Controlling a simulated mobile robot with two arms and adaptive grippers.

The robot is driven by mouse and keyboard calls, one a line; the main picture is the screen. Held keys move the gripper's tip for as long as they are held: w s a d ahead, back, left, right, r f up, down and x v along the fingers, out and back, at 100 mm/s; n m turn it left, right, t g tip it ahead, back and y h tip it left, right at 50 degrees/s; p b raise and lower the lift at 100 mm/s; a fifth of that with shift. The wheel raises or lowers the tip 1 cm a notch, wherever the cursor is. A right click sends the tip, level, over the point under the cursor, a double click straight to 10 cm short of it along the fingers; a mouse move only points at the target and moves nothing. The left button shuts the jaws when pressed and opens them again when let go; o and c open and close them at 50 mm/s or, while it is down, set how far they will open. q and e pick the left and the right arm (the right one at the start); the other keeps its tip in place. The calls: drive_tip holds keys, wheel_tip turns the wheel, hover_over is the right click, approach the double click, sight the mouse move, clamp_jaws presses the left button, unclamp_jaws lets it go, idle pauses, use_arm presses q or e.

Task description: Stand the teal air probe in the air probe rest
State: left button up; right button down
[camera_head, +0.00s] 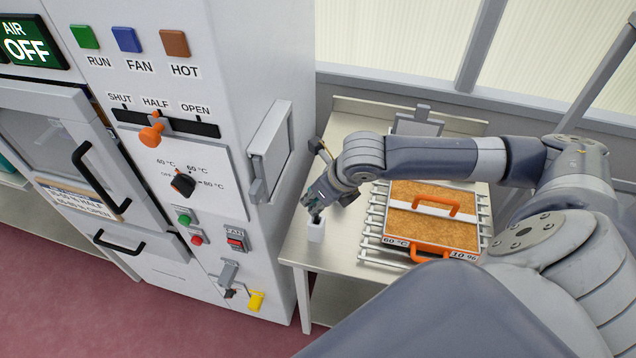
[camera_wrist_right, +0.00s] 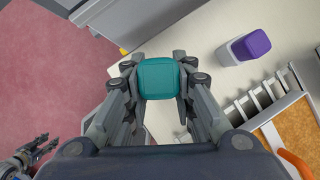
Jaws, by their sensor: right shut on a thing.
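The teal air probe (camera_wrist_right: 160,78) is between the fingers of my right gripper (camera_wrist_right: 160,85), which is shut on it. In the head view my right gripper (camera_head: 316,210) points down over the table's left front corner.
A purple-topped pale block (camera_wrist_right: 250,46) stands on the table beside my right gripper. A rack holds a tray (camera_head: 428,218) with orange handles and grain-coloured filling.

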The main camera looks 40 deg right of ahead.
drive_tip(key=shift+f+b, duration=1.1)
drive_tip(key=shift+f, duration=1.35)
drive_tip(key=c, duration=1.3)
unclamp_jaws()
drive_tip(key=v, duration=1.2)
drive_tip(key=shift+a, duration=0.1)
